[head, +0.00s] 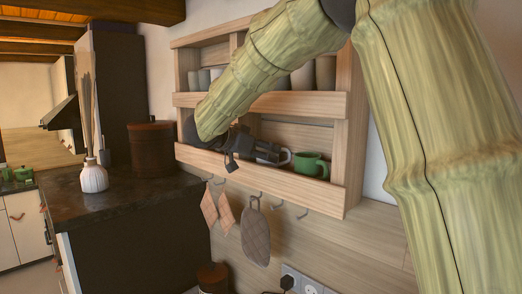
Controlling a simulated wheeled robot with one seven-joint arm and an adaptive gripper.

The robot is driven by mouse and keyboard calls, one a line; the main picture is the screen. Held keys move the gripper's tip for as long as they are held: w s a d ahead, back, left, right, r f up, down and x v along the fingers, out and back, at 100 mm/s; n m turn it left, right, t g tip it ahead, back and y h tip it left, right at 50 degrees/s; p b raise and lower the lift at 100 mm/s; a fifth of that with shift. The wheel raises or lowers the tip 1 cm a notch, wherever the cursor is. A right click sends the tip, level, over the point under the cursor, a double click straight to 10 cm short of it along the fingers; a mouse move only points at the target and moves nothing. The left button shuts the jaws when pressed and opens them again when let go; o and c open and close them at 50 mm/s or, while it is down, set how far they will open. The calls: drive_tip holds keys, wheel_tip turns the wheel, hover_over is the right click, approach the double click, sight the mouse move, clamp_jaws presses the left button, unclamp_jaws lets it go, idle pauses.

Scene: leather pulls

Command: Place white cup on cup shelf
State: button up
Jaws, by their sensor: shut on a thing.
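My gripper (252,152) is dark and reaches in front of the lower level of the wooden wall shelf (262,176). It is shut on the white cup (285,157), at the height of that lower level, left of a green mug. Only a pale part of the cup with its handle shows; the gripper hides the rest. I cannot tell whether the cup touches the shelf board.
The green mug (311,164) stands on the lower level, close to the white cup. Several pale cups (303,76) fill the upper level. A front rail edges each level. Pot holders (256,232) hang below. A white vase (93,177) stands on the dark counter (125,194).

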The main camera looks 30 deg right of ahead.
drive_tip(key=shift+d, duration=0.1)
drive_tip(key=o, duration=1.2)
drive_tip(key=shift+f, duration=0.1)
drive_tip(key=shift+o, duration=0.2)
drive_tip(key=b+v, duration=0.4)
drive_tip(key=v, duration=0.8)
drive_tip(key=shift+b, duration=0.35)
